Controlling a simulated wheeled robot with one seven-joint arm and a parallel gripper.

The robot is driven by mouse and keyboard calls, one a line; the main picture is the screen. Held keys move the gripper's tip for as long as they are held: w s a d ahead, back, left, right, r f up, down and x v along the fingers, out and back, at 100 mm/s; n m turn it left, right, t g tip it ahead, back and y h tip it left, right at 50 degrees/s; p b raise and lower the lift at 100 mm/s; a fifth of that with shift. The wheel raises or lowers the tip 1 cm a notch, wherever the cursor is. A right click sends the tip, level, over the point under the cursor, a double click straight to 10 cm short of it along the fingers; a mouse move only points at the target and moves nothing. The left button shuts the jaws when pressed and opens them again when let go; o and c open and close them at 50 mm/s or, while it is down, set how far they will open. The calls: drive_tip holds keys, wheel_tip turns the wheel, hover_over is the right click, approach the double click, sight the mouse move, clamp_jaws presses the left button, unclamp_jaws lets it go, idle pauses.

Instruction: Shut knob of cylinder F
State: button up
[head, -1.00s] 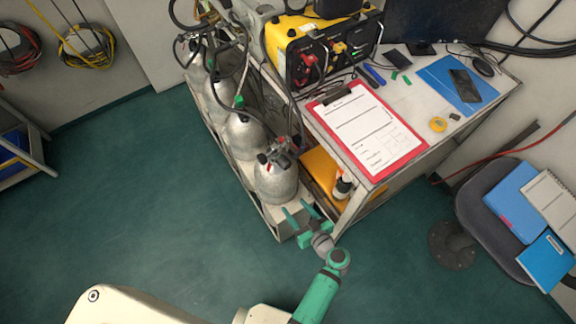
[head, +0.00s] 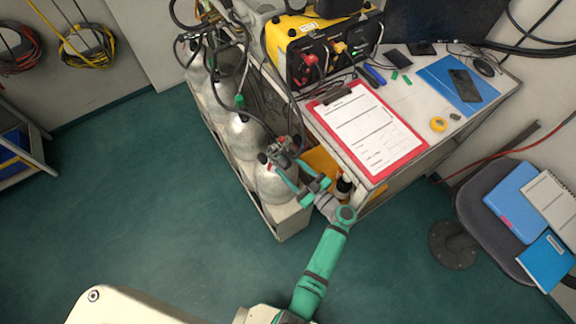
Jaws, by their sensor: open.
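Several silver cylinders stand in a row in a low rack (head: 287,222) beside the desk. The nearest cylinder (head: 268,184) has a valve (head: 278,152) with dark and red parts on top. I cannot read any letter on the cylinders, so I cannot tell which is F. My green gripper (head: 284,168) is open at the nearest cylinder's top, its fingers reaching toward the valve. The fingers partly cover the valve and the cylinder's shoulder. I cannot tell whether they touch the knob.
The desk with a red clipboard (head: 366,128) and a yellow panel case (head: 318,45) stands right of the rack. Black hoses run over the farther cylinders. A chair (head: 482,205) with folders is at right. The green floor (head: 130,190) at left is clear.

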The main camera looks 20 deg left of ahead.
drive_tip(key=shift+w+a, duration=0.25)
drive_tip(key=shift+a, duration=0.2)
drive_tip(key=c, duration=1.1)
drive_tip(key=shift+o, duration=0.2)
